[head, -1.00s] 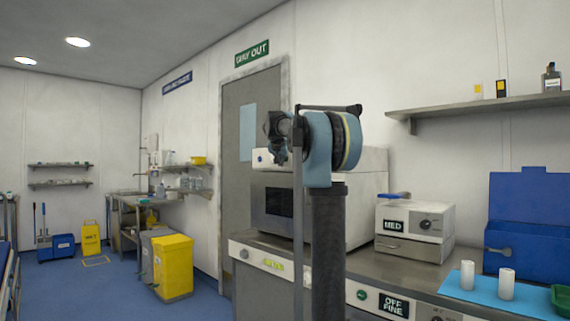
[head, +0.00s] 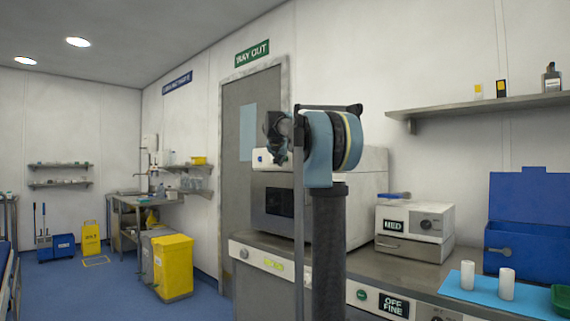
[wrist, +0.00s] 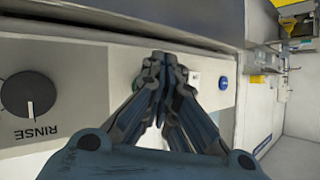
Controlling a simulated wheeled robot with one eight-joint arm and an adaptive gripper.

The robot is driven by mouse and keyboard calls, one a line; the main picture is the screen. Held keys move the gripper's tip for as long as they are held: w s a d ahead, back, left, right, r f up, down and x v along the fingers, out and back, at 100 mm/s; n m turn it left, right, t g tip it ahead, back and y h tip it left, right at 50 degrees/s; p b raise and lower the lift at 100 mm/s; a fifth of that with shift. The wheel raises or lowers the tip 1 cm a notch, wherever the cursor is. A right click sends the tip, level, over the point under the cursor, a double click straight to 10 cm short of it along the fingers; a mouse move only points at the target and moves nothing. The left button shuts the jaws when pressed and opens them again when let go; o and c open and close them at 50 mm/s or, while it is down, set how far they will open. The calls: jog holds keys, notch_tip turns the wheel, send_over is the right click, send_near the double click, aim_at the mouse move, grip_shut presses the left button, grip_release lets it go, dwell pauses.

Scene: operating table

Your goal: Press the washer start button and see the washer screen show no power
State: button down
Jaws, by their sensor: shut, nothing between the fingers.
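The washer appears to be the large box with a dark front window (head: 279,202) on the counter; no label names it. In the wrist view its light control panel (wrist: 80,70) has a black knob marked RINSE (wrist: 30,95), a small pale patch (wrist: 195,79) and a blue button (wrist: 223,83). A green button (wrist: 136,84) shows only at its edge behind my fingers. My gripper (wrist: 162,62) is shut and empty in front of the panel; I cannot tell if it touches. In the head view my gripper (head: 274,142) is by the panel's left part. I see no readable washer screen.
A box marked MED (head: 412,222) and a blue case (head: 515,248) stand to the right on the counter. White cylinders stand on a blue mat (head: 450,286). An OFF FINE display (head: 394,305) is on the counter front. The floor at left is open beside a yellow bin (head: 174,268).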

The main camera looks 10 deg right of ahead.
jog(key=shift+s+a, duration=0.2)
jog(key=shift+a, duration=0.1)
jog(key=s+a, duration=0.1)
jog(key=a, duration=0.1)
jog(key=s+a, duration=0.2)
dwell(0.6)
dwell(0.7)
jog(key=s+f+n+g+y, duration=0.1)
jog(key=s+f+n+g, duration=0.2)
jog(key=s+f, duration=2.3)
jog(key=s+d+f+n+g+y, duration=0.1)
jog(key=s+f+g, duration=0.5)
jog(key=s+f, duration=2.1)
jog(key=shift+s+d+n+g+y, duration=0.35)
jog(key=shift+s+n+y, duration=0.4)
jog(key=shift+n, duration=0.35)
